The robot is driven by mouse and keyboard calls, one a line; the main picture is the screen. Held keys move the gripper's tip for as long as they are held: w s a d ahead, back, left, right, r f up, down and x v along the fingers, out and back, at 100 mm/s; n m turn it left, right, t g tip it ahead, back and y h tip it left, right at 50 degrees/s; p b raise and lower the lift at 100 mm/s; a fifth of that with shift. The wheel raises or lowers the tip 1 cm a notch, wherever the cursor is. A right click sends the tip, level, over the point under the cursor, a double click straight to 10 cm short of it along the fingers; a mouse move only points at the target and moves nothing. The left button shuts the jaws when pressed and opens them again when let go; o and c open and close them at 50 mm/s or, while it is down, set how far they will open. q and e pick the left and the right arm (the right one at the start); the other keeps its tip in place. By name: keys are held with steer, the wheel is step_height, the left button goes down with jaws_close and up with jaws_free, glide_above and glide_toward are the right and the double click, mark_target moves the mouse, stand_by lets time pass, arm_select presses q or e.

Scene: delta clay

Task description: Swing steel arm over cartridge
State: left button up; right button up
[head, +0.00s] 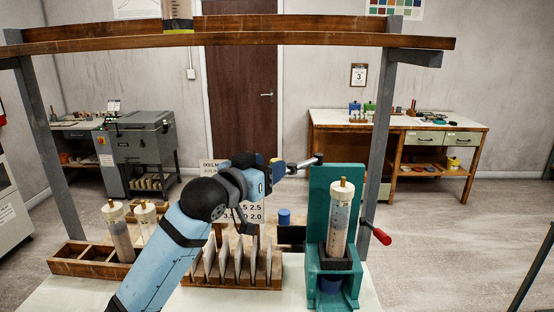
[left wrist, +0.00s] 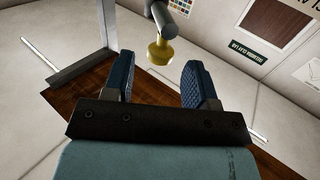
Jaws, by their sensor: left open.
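The cartridge (head: 341,212), a clear tube with a tan cap, stands upright in the teal stand (head: 318,195) in the head view. The steel arm (head: 303,164) is a short grey rod at the stand's upper left, pointing left, away from above the cartridge. In the left wrist view the steel arm (left wrist: 172,12) ends in a yellow knob (left wrist: 160,52). My left gripper (head: 280,168) is open at the rod's left end. The blue fingers (left wrist: 160,82) lie on either side of the knob's line; contact cannot be told. My right gripper is not in view.
A red handle (head: 381,236) sticks out right of the stand. A wooden rack with upright plates (head: 262,272) and a wooden tray (head: 82,262) with more tubes are left of it. A wooden beam (head: 240,36) on grey posts spans overhead.

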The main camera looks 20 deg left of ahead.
mark_target(276, 159)
arm_select(q)
steer(key=shift+x, duration=1.8)
jaws_close()
